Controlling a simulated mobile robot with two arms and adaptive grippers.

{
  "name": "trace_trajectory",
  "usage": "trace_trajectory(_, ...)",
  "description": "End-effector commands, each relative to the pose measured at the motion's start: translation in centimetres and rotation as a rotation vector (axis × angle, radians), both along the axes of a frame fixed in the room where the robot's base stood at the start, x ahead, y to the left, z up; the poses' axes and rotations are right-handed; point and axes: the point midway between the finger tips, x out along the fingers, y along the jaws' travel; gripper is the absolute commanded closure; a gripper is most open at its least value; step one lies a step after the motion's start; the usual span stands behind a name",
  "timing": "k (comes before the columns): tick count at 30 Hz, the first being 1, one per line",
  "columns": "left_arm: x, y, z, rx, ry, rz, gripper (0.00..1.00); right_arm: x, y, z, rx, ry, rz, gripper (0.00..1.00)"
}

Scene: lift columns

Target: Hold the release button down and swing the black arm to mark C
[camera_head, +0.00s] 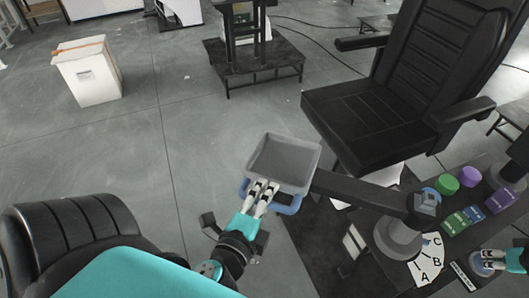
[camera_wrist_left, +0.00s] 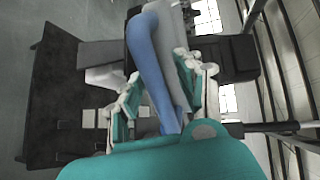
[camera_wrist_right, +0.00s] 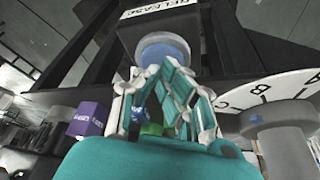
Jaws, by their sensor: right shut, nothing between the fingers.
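The black arm (camera_head: 362,194) runs left from a grey round column (camera_head: 399,238) to a grey tray (camera_head: 284,160) with a blue handle (camera_head: 289,207). My left gripper (camera_head: 264,187) is at that handle. In the left wrist view its fingers straddle the blue bar (camera_wrist_left: 158,65); whether they grip it is unclear. A white dial (camera_head: 427,262) with marks A, B and C lies beside the column. My right gripper (camera_head: 487,262) is shut and empty, its tips at the round blue-grey release button (camera_wrist_right: 164,48) under the RELEASE label (camera_wrist_right: 160,6). Contact is unclear.
Green and purple pieces (camera_head: 464,216) stand on the dark bench behind the dial. A black chair (camera_head: 370,120) stands behind the arm. A black padded seat (camera_head: 75,228) is at the lower left. A white bin (camera_head: 88,72) stands far left. Floor left of the tray is clear.

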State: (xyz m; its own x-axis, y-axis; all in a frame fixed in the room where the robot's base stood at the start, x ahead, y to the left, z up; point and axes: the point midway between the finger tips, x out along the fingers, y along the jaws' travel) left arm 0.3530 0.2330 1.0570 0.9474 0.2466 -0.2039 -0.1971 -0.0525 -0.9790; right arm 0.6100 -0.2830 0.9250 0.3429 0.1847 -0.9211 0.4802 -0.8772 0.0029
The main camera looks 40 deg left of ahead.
Motion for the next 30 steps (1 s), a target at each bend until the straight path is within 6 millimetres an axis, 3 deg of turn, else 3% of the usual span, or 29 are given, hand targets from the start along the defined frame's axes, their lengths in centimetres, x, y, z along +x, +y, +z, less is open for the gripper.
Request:
trace_trajectory(8, 0.0, -0.1, -0.1, -0.002, 0.001, -0.004, 0.60, -0.1, 0.1, -0.2, 0.001, 0.004, 0.001, 1.00)
trace_trajectory(14, 1.2, 0.5, -0.2, 0.003, -0.002, -0.049, 0.60, -0.1, 0.1, -0.2, 0.001, 0.005, 0.001, 1.00)
trace_trajectory(30, 10.7, 4.3, -0.2, 0.008, -0.004, -0.346, 0.60, -0.1, 0.1, -0.2, 0.001, 0.004, 0.001, 1.00)
